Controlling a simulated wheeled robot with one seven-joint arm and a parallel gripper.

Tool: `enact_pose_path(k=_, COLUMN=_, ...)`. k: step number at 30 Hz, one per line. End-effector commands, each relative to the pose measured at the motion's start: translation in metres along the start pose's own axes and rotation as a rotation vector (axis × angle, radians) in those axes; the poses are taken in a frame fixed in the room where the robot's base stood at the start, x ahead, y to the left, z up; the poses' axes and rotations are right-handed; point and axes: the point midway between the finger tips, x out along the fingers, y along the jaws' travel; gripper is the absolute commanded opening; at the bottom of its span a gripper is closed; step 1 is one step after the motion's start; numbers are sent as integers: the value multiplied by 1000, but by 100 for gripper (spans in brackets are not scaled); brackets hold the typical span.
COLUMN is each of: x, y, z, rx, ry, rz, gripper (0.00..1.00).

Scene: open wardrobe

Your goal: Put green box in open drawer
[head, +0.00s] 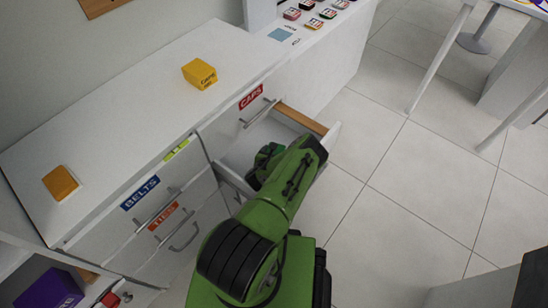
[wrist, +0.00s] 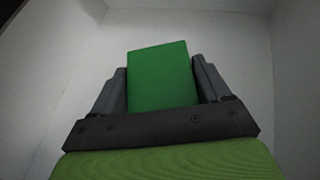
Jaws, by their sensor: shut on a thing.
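The green box (wrist: 160,76) is between the two dark fingers of my gripper (wrist: 162,82) in the wrist view, with a finger against each side. My gripper is shut on it. Pale walls surround the box and the fingers in that view. In the head view my arm reaches into the open drawer (head: 241,157), a white drawer below the CAPS label. My gripper and the box are mostly hidden there behind my arm. I cannot tell whether the box touches the drawer floor.
A yellow box (head: 199,73) and an orange box (head: 61,182) stand on the white cabinet top (head: 120,105). Drawers labelled BELTS (head: 140,193) and TIES (head: 163,216) are at the left. A purple box (head: 50,289) is at the lower left.

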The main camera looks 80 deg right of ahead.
Motion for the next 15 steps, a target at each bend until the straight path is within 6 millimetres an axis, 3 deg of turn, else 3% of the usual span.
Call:
enact_pose_path(k=1, x=5, y=1, z=-8, rx=0, ry=-1, rz=1, gripper=43)
enact_pose_path(k=10, x=5, y=0, z=-9, rx=2, ry=0, rz=1, gripper=43)
enact_pose_path(k=11, x=5, y=0, z=-9, rx=2, ry=1, rz=1, gripper=78)
enact_pose_path(k=15, x=4, y=0, z=-8, rx=2, ry=1, rz=1, gripper=99)
